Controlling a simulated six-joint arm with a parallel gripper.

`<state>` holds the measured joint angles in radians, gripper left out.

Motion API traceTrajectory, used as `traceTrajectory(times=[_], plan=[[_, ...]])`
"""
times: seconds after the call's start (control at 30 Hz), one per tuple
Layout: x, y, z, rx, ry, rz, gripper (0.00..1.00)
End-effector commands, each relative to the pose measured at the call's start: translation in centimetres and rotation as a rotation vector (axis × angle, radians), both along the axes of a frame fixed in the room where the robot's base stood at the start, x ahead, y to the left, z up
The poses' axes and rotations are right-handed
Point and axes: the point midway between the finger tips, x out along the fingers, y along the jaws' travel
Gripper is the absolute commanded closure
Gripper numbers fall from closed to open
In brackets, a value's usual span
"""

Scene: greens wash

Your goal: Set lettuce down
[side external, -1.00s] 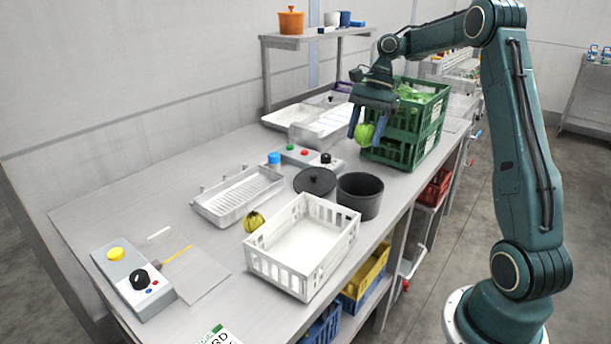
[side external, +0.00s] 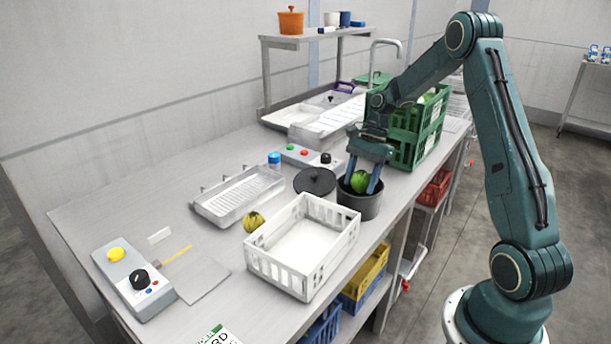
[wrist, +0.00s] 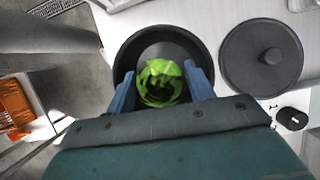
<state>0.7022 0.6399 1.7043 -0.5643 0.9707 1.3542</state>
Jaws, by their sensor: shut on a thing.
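A green lettuce (side external: 361,181) is held between the blue fingers of my gripper (side external: 362,184). The gripper is shut on it, just above or partly within the mouth of a dark grey pot (side external: 362,209); I cannot tell the exact depth. In the wrist view the lettuce (wrist: 160,82) sits between the two fingers (wrist: 162,90), in front of the pot's dark interior, with the pot's rim (wrist: 125,52) around it. The white crate (side external: 301,246) stands in front of the pot and looks empty.
A black lid (side external: 314,181) lies left of the pot. A white drain tray (side external: 238,194), a yellow-green round item (side external: 254,221) and a control box (side external: 133,281) are to the left. The front-left counter is partly clear.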

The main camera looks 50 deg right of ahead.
Motion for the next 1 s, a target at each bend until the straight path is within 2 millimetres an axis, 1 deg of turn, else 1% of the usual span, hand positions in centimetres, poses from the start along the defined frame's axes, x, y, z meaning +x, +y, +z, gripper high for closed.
traceTrajectory(times=[0.1, 0.33, 0.43, 0.73, 0.83, 1.0], plan=[[0.0, 0.0, -0.9, 0.001, 0.001, 0.0, 0.71], [0.0, 0.0, -1.2, 0.001, 0.0, 0.0, 0.71], [0.0, 0.0, -1.7, 0.002, 0.0, -0.001, 0.71], [0.0, 0.0, -4.9, 0.001, 0.001, 0.0, 0.71], [0.0, 0.0, -5.3, 0.0, 0.0, 0.0, 0.71], [0.0, 0.0, -5.3, 0.0, 0.0, 0.0, 0.71]])
